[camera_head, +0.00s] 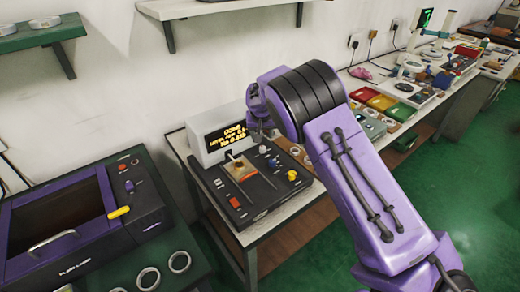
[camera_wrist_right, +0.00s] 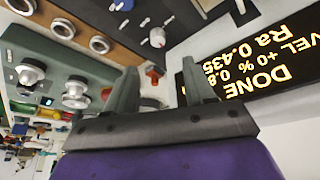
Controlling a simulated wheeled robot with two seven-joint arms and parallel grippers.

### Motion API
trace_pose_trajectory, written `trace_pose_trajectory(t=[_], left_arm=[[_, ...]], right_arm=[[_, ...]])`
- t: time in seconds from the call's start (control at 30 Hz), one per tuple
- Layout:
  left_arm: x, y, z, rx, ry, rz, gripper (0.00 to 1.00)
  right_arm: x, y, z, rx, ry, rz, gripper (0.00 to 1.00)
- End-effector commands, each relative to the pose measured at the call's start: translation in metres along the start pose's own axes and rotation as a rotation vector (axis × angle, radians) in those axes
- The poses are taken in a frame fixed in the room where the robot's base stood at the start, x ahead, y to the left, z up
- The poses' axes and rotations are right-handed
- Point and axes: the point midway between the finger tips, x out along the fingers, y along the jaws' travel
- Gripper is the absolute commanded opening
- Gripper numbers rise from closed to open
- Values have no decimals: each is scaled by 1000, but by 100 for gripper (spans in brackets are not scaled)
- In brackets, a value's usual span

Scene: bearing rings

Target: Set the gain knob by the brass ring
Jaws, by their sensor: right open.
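The black gauge panel (camera_head: 255,205) stands on a bench beside a display (camera_head: 220,138) with lit orange text. A tan plate (camera_head: 240,168) with a small light part on it sits on the panel; I cannot tell if that part is the brass ring. A blue knob (camera_head: 273,163) and a yellow-orange knob (camera_head: 292,175) are on the panel's right; I cannot read which is gain. My right gripper (camera_head: 262,130) is above the panel's far edge, partly hidden by its wrist.
The display in the wrist view (camera_wrist_right: 245,65) reads DONE and Ra 0.435, close to my fingers. A purple-framed box (camera_head: 65,215) with a yellow handle stands left. Several rings lie on the front-left bench (camera_head: 195,265). A cluttered bench runs back right.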

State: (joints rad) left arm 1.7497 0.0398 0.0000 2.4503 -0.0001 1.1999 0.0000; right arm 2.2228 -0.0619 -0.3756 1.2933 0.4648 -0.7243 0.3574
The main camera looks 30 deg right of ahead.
Motion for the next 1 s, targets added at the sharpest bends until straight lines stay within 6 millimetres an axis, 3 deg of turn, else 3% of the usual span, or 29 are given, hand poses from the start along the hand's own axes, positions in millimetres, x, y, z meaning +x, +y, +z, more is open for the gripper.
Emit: trace_pose_trajectory(t=[0.17,0.5,0.87,0.9,1.0], left_arm=[[-7,0,-3,0,1,0,38],[-21,-2,-9,0,0,0,38],[-21,-2,-9,0,0,0,38],[-21,-2,-9,0,0,0,38],[-21,-2,-9,0,0,0,38]], right_arm=[[24,8,1,7,-5,5,54],[94,10,1,11,-1,5,54],[106,7,1,7,0,3,54],[106,7,1,7,0,3,51],[106,7,1,7,0,3,18]])
